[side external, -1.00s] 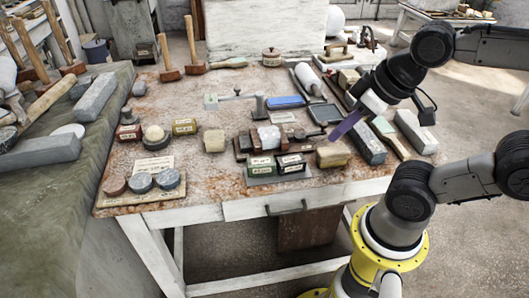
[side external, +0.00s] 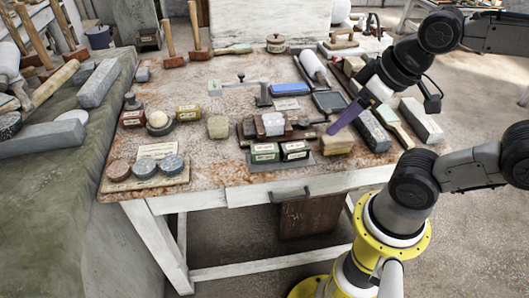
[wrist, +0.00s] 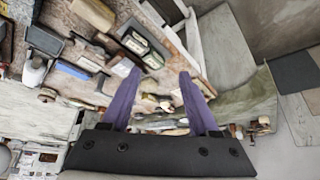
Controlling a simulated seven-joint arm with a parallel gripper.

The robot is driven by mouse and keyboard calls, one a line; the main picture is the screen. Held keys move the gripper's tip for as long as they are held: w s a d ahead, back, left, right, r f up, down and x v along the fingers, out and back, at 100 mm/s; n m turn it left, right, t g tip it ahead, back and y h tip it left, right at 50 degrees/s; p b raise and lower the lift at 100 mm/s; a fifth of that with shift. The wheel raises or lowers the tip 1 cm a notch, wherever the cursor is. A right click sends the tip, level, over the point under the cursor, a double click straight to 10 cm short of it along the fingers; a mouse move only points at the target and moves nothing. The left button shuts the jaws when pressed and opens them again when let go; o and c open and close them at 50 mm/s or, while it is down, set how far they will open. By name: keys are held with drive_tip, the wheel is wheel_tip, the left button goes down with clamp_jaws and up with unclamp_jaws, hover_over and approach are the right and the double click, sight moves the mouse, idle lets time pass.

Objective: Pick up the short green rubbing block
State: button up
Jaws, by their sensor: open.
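A short dark green block (side external: 264,151) with a pale label stands at the front of the table, on a thin grey plate (side external: 283,166). A similar, darker labelled block (side external: 295,150) stands right beside it on the same plate. In the wrist view the plate's labelled blocks (wrist: 143,45) show up and left of centre; I cannot tell which is the green one there. My gripper (side external: 333,130) has purple fingers and hangs above the tan block, to the right of the green block. In the wrist view the fingers (wrist: 160,72) are wide apart with nothing between them.
A tan block (side external: 338,144) lies just right of the plate, below my fingers. Wooden pieces with a pale block (side external: 273,123) are behind the plate. Another tan block (side external: 218,127) is to the left. Grey stone bars (side external: 370,130) lie right. Bare tabletop shows left of the plate.

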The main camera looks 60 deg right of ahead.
drive_tip(key=shift+o, duration=1.4)
drive_tip(key=w+r+n+g, duration=0.1)
drive_tip(key=w+r+n, duration=0.3)
drive_tip(key=w+n, duration=0.25)
drive_tip(key=n+g, duration=0.2)
drive_tip(key=g, duration=0.3)
hover_over(265, 147)
drive_tip(key=f, duration=1.8)
drive_tip(key=shift+w+a+f, duration=0.25)
drive_tip(key=shift+w, duration=0.05)
drive_tip(key=shift+s+d+f, duration=0.1)
drive_tip(key=shift+s+f, duration=0.05)
drive_tip(key=shift+f, duration=1.35)
drive_tip(key=shift+s+d+f, duration=0.1)
drive_tip(key=shift+s+f, duration=0.05)
drive_tip(key=shift+f, duration=1.3)
